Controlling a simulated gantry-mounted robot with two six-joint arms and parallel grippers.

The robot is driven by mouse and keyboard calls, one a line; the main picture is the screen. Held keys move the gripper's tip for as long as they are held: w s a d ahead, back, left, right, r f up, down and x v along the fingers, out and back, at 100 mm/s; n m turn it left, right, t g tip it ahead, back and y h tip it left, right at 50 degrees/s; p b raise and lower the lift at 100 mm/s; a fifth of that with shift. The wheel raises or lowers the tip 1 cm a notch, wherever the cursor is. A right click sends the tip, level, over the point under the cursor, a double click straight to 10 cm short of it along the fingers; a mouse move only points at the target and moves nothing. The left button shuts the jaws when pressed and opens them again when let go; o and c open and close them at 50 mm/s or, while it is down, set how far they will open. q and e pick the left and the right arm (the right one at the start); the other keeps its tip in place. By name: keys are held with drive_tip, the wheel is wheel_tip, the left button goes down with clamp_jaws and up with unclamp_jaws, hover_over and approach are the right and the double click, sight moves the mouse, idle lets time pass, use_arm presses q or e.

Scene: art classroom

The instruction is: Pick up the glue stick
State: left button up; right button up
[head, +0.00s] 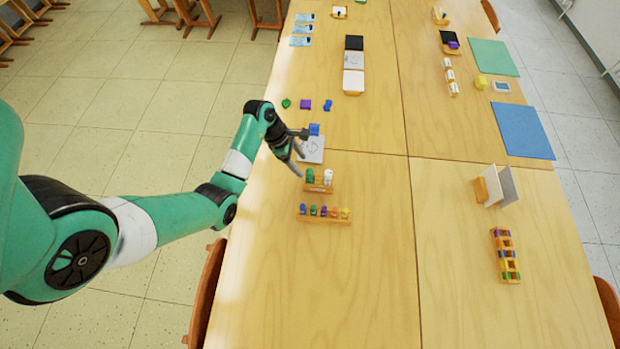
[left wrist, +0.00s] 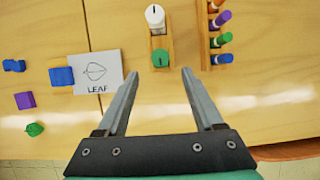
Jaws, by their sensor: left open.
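A white upright cylinder (head: 328,177), which looks like the glue stick, stands in a small wooden holder (head: 320,188) beside a green piece (head: 310,175). In the left wrist view the white cylinder (left wrist: 155,16) is at the top, with the green piece (left wrist: 162,58) nearer my fingers. My left gripper (head: 301,158) is open and empty, above the table just beyond the holder. In the left wrist view its fingertips (left wrist: 158,72) are spread on either side of the green piece's line, short of the white cylinder. My right gripper is not in view.
A wooden rack of coloured markers (head: 324,214) stands in front of the holder. A LEAF card (left wrist: 98,70) with a blue block (left wrist: 61,76) lies beside my gripper. Purple, blue and green pieces lie to its left in the wrist view. The near table (head: 310,290) is clear.

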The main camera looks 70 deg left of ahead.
sight(307, 171)
use_arm(q)
drive_tip(key=x, duration=0.3)
drive_tip(key=shift+b, duration=0.3)
drive_tip(key=b+x, duration=0.2)
drive_tip(key=x, duration=0.2)
drive_tip(key=shift+w+d+f, duration=0.1)
drive_tip(key=shift+d+f, duration=0.05)
drive_tip(key=shift+w+d+f, duration=0.1)
drive_tip(key=shift+w+f, duration=0.1)
drive_tip(key=shift+f, duration=0.15)
clamp_jaws()
